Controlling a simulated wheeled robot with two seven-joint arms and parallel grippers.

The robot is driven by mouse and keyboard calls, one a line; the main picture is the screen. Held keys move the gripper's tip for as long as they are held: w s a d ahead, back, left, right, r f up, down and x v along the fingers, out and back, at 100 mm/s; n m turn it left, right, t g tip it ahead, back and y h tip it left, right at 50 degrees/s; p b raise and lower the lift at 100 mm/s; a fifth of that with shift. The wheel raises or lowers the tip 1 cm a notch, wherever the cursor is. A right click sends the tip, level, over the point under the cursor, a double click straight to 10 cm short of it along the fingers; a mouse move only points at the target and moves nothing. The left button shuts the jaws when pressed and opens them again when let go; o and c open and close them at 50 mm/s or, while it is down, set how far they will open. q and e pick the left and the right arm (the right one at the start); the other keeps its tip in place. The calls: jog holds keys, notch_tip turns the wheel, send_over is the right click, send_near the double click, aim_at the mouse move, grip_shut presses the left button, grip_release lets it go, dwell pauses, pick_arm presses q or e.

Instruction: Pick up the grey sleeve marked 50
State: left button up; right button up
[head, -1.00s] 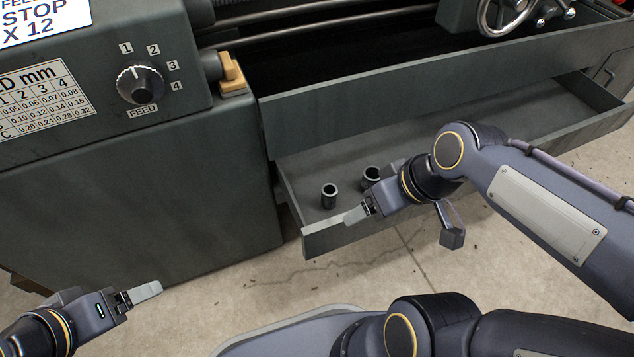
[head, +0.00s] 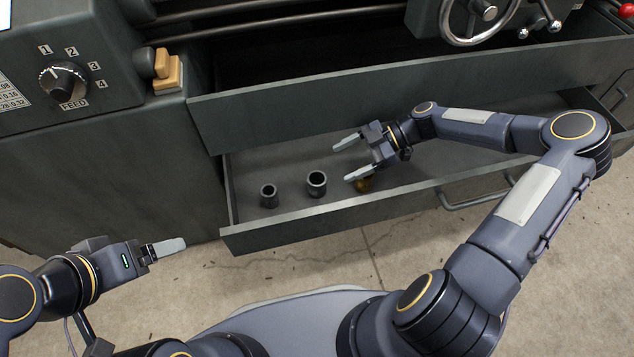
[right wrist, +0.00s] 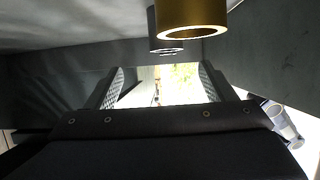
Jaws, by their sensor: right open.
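Two dark grey sleeves stand upright in the open drawer (head: 420,172). The smaller sleeve (head: 269,196) is on the left, and the wider sleeve (head: 316,184) is to its right. No marking 50 can be read on either. My right gripper (head: 341,163) is open and empty over the drawer, to the right of the wider sleeve, its fingers pointing left. In the right wrist view a grey sleeve (right wrist: 166,46) shows partly, behind a brass ring. My left gripper (head: 178,245) is outside the drawer at lower left; its finger gap cannot be made out.
A brass sleeve (head: 363,185) stands in the drawer by my right gripper's nearer finger, partly hidden; it looms large in the right wrist view (right wrist: 191,18). The drawer's front wall (head: 300,226) is in front of the sleeves. The machine's upper panel (head: 330,92) overhangs behind.

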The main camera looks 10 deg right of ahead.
aim_at(325, 176)
jog(key=b+x, duration=0.1)
jog(key=x, duration=0.3)
jog(key=s+b+x, duration=0.1)
jog(key=x, duration=0.1)
jog(key=shift+a+f+b, duration=0.25)
jog(key=shift+f+b, duration=0.1)
jog(key=shift+f, duration=0.05)
jog(key=shift+a, duration=0.2)
jog(key=shift+c, duration=0.5)
jog(key=c, duration=1.2)
